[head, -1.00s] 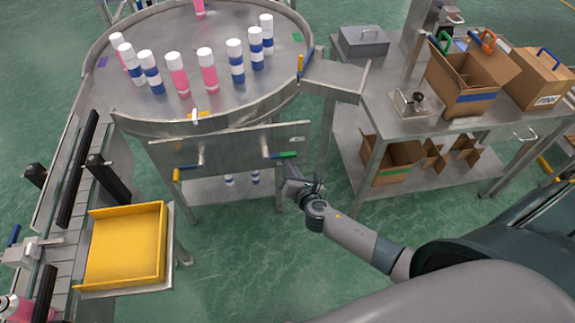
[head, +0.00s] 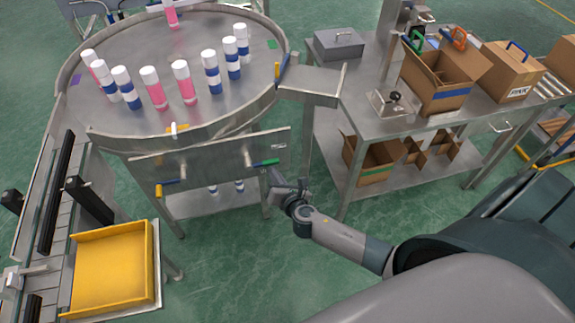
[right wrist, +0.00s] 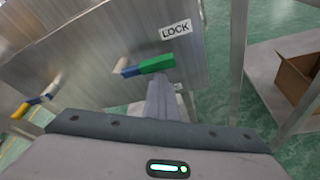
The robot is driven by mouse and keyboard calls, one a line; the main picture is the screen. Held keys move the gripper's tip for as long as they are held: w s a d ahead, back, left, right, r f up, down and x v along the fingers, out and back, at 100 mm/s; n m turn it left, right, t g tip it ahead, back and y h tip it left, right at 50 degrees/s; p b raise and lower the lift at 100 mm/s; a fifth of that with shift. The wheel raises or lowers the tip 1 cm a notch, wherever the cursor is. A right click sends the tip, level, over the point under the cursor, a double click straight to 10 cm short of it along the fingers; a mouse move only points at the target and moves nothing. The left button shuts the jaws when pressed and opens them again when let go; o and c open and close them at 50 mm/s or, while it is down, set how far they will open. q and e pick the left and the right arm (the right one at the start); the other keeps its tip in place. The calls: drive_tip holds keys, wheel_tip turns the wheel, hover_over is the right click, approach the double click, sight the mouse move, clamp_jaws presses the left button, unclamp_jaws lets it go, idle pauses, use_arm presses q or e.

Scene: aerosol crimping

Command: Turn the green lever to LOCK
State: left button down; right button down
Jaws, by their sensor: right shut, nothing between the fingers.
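The green lever (head: 266,163) is on the right part of the steel panel below the round table. It points sideways to the right from its pivot. In the right wrist view its green grip (right wrist: 157,63) and blue shank lie almost level, below and left of the LOCK label (right wrist: 175,29). My right gripper (head: 273,176) is shut and empty, just below the grip. In the right wrist view its fingers (right wrist: 162,92) reach up to the grip's underside; I cannot tell whether they touch it. My left gripper is not in view.
A yellow-handled lever (head: 165,187) is on the panel's left part. Pink and blue cans stand on the round table (head: 200,115). A yellow tray (head: 112,270) is at lower left. A steel bench (head: 345,110) with boxes stands right.

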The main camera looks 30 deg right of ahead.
drive_tip(key=b+v, duration=0.3)
drive_tip(key=v, duration=1.4)
drive_tip(key=shift+r, duration=0.2)
drive_tip(key=shift+s, duration=0.1)
drive_tip(key=s+d+f+m+g+b, duration=0.1)
drive_tip(key=s+f+m+g, duration=0.25)
drive_tip(key=f, duration=0.85)
drive_tip(key=s+d+f+m+g+b, duration=0.15)
drive_tip(key=s+f+m, duration=0.3)
drive_tip(key=f, duration=0.75)
drive_tip(key=s+d+f+m+g, duration=0.1)
drive_tip(key=s+f+m+g, duration=0.25)
drive_tip(key=f, duration=0.85)
drive_tip(key=s+a+f+m+g, duration=0.1)
drive_tip(key=s+f+m, duration=0.4)
drive_tip(key=s, duration=0.4)
drive_tip(key=s+a+f+m+g+y+b, duration=0.1)
drive_tip(key=s+f+m, duration=0.3)
drive_tip(key=s, duration=0.5)
drive_tip(key=s+a+f+m+g+b, duration=0.1)
drive_tip(key=s+a+f+m+g, duration=0.1)
drive_tip(key=s+f+m, duration=0.3)
drive_tip(key=s+f+g, duration=0.1)
drive_tip(key=s+f, duration=0.2)
drive_tip(key=s, duration=0.1)
drive_tip(key=shift+a+f+m+y, duration=0.3)
drive_tip(key=shift+a+m, duration=0.05)
